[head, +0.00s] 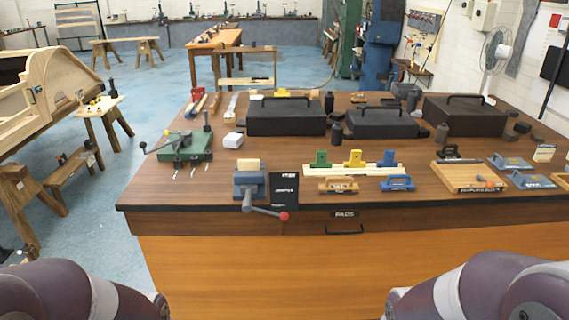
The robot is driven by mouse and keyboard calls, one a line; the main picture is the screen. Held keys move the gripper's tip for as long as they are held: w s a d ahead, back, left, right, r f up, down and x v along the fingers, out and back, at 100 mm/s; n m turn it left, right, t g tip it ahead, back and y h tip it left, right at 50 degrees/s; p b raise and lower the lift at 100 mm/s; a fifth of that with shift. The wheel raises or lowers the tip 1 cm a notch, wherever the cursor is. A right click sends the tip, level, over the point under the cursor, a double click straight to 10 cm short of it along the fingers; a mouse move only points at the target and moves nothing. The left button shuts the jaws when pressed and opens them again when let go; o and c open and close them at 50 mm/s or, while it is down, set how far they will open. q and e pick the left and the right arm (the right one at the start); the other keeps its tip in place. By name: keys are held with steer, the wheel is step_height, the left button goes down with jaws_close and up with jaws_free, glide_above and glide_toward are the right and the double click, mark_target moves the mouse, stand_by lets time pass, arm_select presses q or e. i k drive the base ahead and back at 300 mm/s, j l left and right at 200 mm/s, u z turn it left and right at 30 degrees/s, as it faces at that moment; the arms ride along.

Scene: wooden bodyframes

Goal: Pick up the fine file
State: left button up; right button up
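Several long, thin hand tools with red or wooden-coloured handles (202,104) lie side by side at the back left of the brown workbench (225,195). They are too small here to tell which one, if any, is the fine file. Only purple-grey links of my two arms show, in the bottom left and bottom right corners, in front of the bench. Neither gripper is in view.
A blue-grey vise (249,184) with a red-knobbed handle sits at the front edge. A green device (186,147), dark cases (286,117) and sanding blocks (338,185) crowd the top. The bench's front left corner is clear.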

mark_target(408, 186)
steer(key=l+u, duration=0.1)
steer(key=u, duration=0.3)
steer(key=l+u, duration=0.1)
steer(key=u, duration=0.25)
steer(key=i+l+u, duration=0.1)
steer(key=u, duration=0.3)
steer(key=l+u, duration=0.2)
steer(key=l, duration=0.25)
steer(key=l+u, duration=0.15)
steer(key=l, duration=0.3)
steer(key=k+l+u, duration=0.2)
steer(key=l, duration=0.25)
steer(key=l+u, duration=0.15)
steer(key=l, duration=0.35)
steer(key=k+l+u, duration=0.2)
steer(key=l, duration=0.2)
steer(key=k+l+u, duration=0.2)
steer(key=l, duration=0.25)
steer(key=k+l, duration=0.1)
steer(key=l, duration=0.25)
steer(key=k+l, duration=0.15)
steer(key=l, duration=0.2)
steer(key=k+l, duration=0.1)
steer(key=l, duration=0.3)
steer(key=k+l, duration=0.1)
steer(key=l, duration=0.25)
